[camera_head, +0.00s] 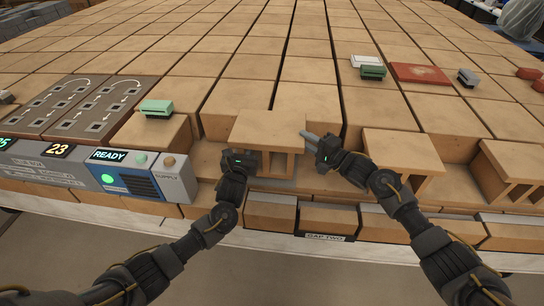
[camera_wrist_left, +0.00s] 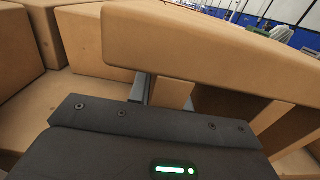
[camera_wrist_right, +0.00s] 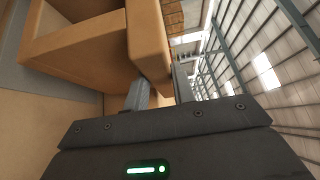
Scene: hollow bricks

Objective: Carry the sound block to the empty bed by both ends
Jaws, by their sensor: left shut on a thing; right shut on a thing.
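A tan hollow block (camera_head: 268,128), with a flat top slab and upright webs below, is at the front middle of the head view. My left gripper (camera_head: 240,160) is at its left front end and is shut on it. My right gripper (camera_head: 312,139) is shut on its right end. The block's slab fills the upper part of the left wrist view (camera_wrist_left: 210,50), and its end shows in the right wrist view (camera_wrist_right: 148,40). The block looks level. A grey surface shows under it; I cannot tell whether they touch. I cannot make out which spot is the empty bed.
Two similar hollow blocks (camera_head: 400,148) (camera_head: 514,165) stand to the right. A label reading GAP TWO (camera_head: 325,237) is on the front edge.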

